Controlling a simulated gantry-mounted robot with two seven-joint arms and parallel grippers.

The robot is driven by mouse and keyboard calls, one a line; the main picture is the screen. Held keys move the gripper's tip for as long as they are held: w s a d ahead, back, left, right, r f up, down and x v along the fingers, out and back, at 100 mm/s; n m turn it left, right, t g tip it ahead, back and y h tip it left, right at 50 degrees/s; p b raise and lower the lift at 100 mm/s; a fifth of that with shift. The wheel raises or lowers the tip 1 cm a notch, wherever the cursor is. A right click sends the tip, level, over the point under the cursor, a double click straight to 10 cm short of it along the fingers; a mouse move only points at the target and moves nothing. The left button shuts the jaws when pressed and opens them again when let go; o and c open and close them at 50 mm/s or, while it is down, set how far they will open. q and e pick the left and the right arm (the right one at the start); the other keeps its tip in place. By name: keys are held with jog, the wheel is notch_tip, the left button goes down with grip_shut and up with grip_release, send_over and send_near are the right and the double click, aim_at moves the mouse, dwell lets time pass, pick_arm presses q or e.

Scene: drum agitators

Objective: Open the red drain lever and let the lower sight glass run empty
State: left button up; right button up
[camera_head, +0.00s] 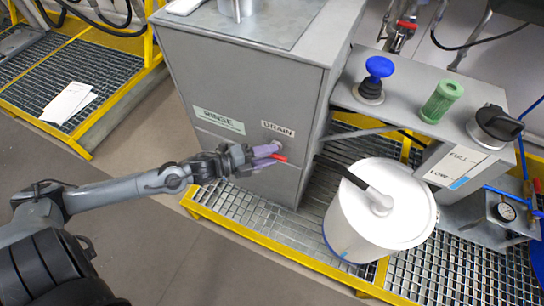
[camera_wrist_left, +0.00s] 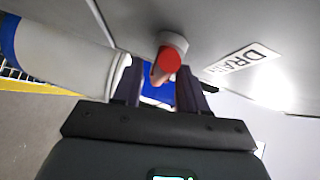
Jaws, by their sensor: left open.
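The red drain lever (camera_head: 280,158) sticks out of the front of the grey cabinet, below the DRAIN label (camera_head: 278,129). In the left wrist view the red lever (camera_wrist_left: 167,60) points toward the camera. My left gripper (camera_head: 267,156) is at the lever, its jaws open. In the left wrist view the two fingers (camera_wrist_left: 158,85) stand on either side of the lever's end; I cannot tell whether they touch it. My right gripper is out of view. I cannot make out the lower sight glass in either view.
A white drum (camera_head: 350,235) with a black hose stands right of the cabinet (camera_head: 250,80) on a yellow-edged grating (camera_head: 250,225). A shelf holds a blue knob (camera_head: 378,68) and a green cylinder (camera_head: 441,101). Open floor lies in front.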

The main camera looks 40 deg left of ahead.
pick_arm(q)
jog(key=shift+w+d+f, duration=0.1)
jog(key=shift+w+d, duration=0.25)
jog(key=shift+w, duration=0.25)
grip_shut()
